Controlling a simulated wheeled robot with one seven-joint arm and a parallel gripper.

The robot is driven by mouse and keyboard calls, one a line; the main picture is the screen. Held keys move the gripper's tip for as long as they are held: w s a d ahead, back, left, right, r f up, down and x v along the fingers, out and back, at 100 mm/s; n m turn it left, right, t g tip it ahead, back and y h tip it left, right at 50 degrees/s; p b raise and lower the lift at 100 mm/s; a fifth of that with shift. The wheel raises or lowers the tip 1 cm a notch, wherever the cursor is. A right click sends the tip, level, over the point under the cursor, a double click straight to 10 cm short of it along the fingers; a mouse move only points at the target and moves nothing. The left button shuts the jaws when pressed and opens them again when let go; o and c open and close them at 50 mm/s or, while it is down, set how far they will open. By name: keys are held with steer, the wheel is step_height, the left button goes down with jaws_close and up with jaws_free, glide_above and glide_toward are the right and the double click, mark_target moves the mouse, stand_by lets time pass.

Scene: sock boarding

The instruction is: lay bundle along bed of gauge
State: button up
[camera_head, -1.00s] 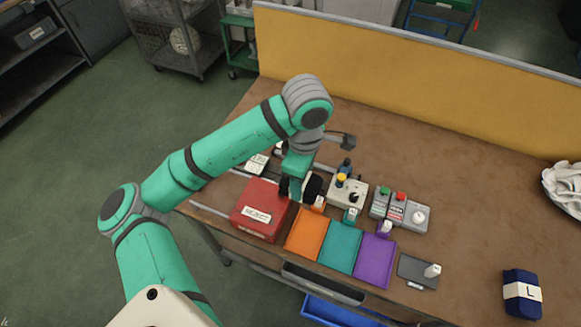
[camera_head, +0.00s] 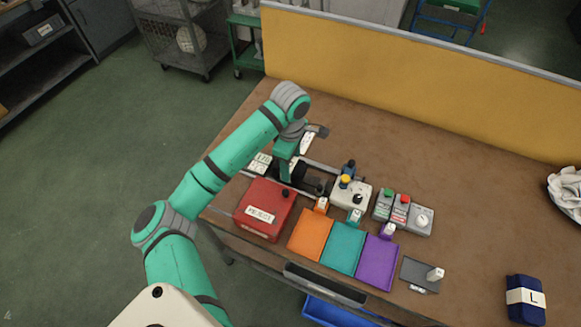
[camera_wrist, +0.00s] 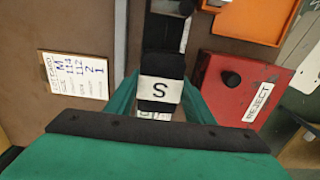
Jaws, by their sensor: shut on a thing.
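My gripper (camera_head: 287,177) is shut on a black bundle with a white band marked S; the bundle (camera_wrist: 160,66) shows between the green fingers in the wrist view. In the head view the dark bundle (camera_head: 299,174) is partly hidden by my gripper. The gauge, with its grey rails (camera_head: 324,170), lies behind the red box, and my gripper is over its left part. In the wrist view a grey rail (camera_wrist: 120,50) runs left of the bundle. I cannot tell whether the bundle touches the bed.
A red REJECT box (camera_head: 263,211) stands in front of the gauge. Orange (camera_head: 311,235), teal (camera_head: 344,248) and purple (camera_head: 378,262) trays lie to its right. A control box (camera_head: 351,196) adjoins the gauge. A written card (camera_wrist: 74,78) lies left. A navy bundle marked L (camera_head: 525,306) sits far right.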

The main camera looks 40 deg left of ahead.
mark_target(291, 164)
steer(key=shift+f, duration=0.9)
steer(key=shift+f, duration=0.15)
steer(key=o, duration=1.2)
steer(key=shift+o, duration=0.2)
step_height(291, 164, up, 12)
steer(key=shift+r, duration=0.2)
